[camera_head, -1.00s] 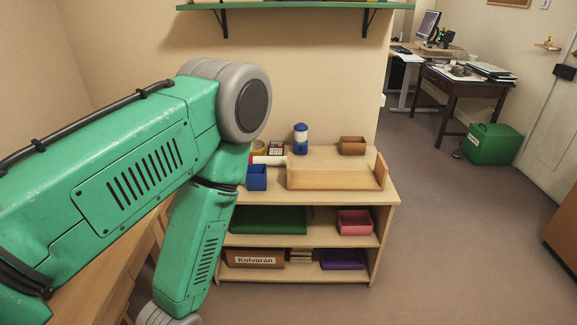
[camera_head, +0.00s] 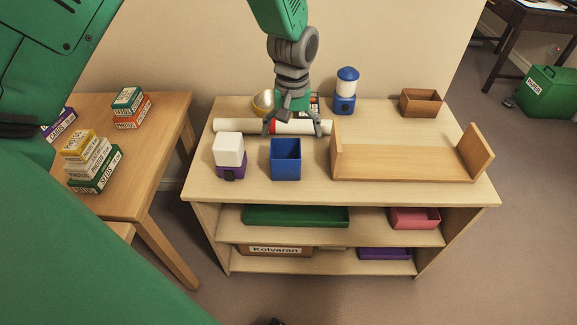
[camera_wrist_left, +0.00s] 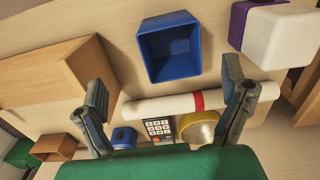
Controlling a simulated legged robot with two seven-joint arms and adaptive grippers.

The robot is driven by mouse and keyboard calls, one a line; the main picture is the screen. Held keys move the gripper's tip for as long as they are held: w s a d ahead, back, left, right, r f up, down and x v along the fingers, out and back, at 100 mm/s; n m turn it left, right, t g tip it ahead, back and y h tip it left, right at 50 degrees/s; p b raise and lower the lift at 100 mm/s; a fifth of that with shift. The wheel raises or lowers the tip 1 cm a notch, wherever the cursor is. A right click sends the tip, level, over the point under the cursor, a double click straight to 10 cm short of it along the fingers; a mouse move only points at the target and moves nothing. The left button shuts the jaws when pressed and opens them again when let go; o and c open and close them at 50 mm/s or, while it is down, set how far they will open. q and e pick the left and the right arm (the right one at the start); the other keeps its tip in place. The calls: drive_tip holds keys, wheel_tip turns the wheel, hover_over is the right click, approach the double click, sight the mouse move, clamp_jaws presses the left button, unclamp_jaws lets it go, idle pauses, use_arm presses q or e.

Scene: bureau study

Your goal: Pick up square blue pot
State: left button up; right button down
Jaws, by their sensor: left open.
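The square blue pot (camera_head: 285,160) stands upright and empty on the top of the wooden shelf unit, near its front edge. In the left wrist view the pot (camera_wrist_left: 168,48) shows its open top, ahead of the fingers and between their lines. My left gripper (camera_head: 292,128) is open and hangs over the shelf top, behind the pot and above a white roll with a red band (camera_head: 302,127). In the left wrist view its two fingers (camera_wrist_left: 166,100) are spread wide with nothing held. The pot is apart from the fingers. My right gripper is not in view.
A white and purple lantern (camera_head: 229,157) stands left of the pot, and a wooden tray (camera_head: 405,163) lies to its right. Behind are a blue lantern (camera_head: 346,90), a brown box (camera_head: 421,102) and a gold round thing (camera_head: 263,103). A side table (camera_head: 150,150) holds stacked boxes.

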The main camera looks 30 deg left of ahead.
sight(284, 147)
use_arm(q)
drive_tip(key=f, duration=0.1)
drive_tip(key=a+f, duration=0.1)
drive_tip(key=f, duration=0.1)
drive_tip(key=f+b, duration=0.1)
drive_tip(key=f, duration=0.1)
drive_tip(key=shift+a+f, duration=0.2)
drive_tip(key=shift+a, duration=0.1)
drive_tip(key=shift+a+f, duration=0.3)
drive_tip(key=shift+f, duration=0.25)
drive_tip(key=f, duration=0.1)
drive_tip(key=f+b, duration=0.1)
drive_tip(key=f, duration=0.1)
drive_tip(key=f+b, duration=0.1)
drive_tip(key=f, duration=0.1)
drive_tip(key=shift+d, duration=0.4)
drive_tip(key=shift+a, duration=0.2)
drive_tip(key=shift+c, duration=0.7)
drive_tip(key=c, duration=0.9)
drive_tip(key=shift+s, duration=0.1)
drive_tip(key=shift+c, duration=0.3)
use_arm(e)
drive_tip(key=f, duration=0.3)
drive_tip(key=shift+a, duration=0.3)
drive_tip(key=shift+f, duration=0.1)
